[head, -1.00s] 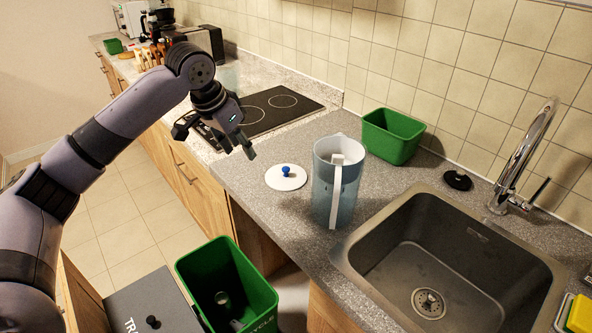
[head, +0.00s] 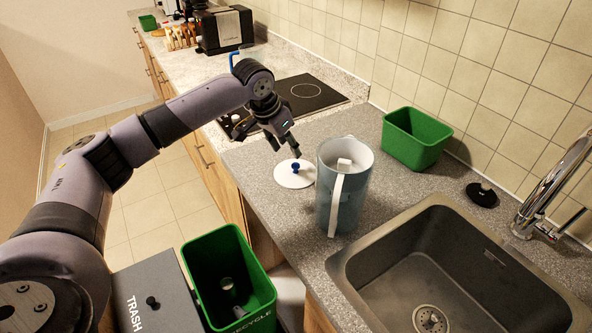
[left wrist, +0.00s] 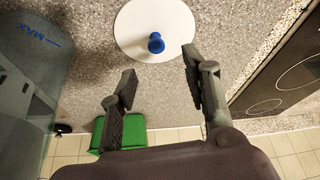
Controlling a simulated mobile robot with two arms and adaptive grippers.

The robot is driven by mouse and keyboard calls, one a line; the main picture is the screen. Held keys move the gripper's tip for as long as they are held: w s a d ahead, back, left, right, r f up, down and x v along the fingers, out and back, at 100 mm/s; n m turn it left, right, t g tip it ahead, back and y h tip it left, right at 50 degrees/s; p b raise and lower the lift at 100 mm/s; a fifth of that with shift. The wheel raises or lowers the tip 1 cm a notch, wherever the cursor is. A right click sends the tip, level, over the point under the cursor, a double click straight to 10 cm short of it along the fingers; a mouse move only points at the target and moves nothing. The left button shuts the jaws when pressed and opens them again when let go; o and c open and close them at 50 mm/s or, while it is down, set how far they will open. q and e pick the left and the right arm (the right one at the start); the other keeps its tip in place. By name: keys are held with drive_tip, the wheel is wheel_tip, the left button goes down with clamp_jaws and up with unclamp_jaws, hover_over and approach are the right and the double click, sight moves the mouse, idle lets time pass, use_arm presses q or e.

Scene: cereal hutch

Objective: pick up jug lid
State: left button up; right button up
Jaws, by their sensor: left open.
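The jug lid (head: 289,179) is a flat white disc with a blue knob (head: 295,167), lying on the grey counter left of the jug. The grey-blue translucent jug (head: 343,190) stands upright with its white handle facing the front. My left gripper (head: 287,153) is open and empty just above and behind the lid. In the left wrist view the lid (left wrist: 150,22) lies beyond the open fingertips (left wrist: 158,62), its knob roughly between their lines, apart from both fingers. My right gripper is not in view.
A green bin (head: 415,139) stands behind the jug, and a sink (head: 440,262) is at the right. A dark hob (head: 305,98) lies behind my gripper. A green recycling bin (head: 228,275) and a grey trash bin (head: 160,296) stand below the counter's front edge.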

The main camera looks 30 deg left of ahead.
sight(295, 165)
use_arm(q)
drive_tip(key=shift+w+d+f, duration=0.1)
drive_tip(key=shift+w+f, duration=0.2)
drive_tip(key=shift+f, duration=0.35)
drive_tip(key=shift+w+f, duration=0.15)
drive_tip(key=shift+f, duration=0.35)
drive_tip(key=shift+d+f+p, duration=0.1)
drive_tip(key=shift+f+p, duration=0.2)
drive_tip(key=p+x, duration=0.1)
drive_tip(key=x, duration=0.2)
drive_tip(key=shift+d+f, duration=0.15)
drive_tip(key=shift+f, duration=0.2)
drive_tip(key=shift+w+f, duration=0.1)
drive_tip(key=shift+f, duration=0.35)
drive_tip(key=c, duration=0.8)
clamp_jaws()
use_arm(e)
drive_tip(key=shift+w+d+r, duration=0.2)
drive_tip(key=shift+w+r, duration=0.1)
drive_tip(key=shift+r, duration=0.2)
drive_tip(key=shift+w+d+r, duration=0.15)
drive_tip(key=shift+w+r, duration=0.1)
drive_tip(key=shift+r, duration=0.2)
use_arm(q)
drive_tip(key=shift+r, duration=0.1)
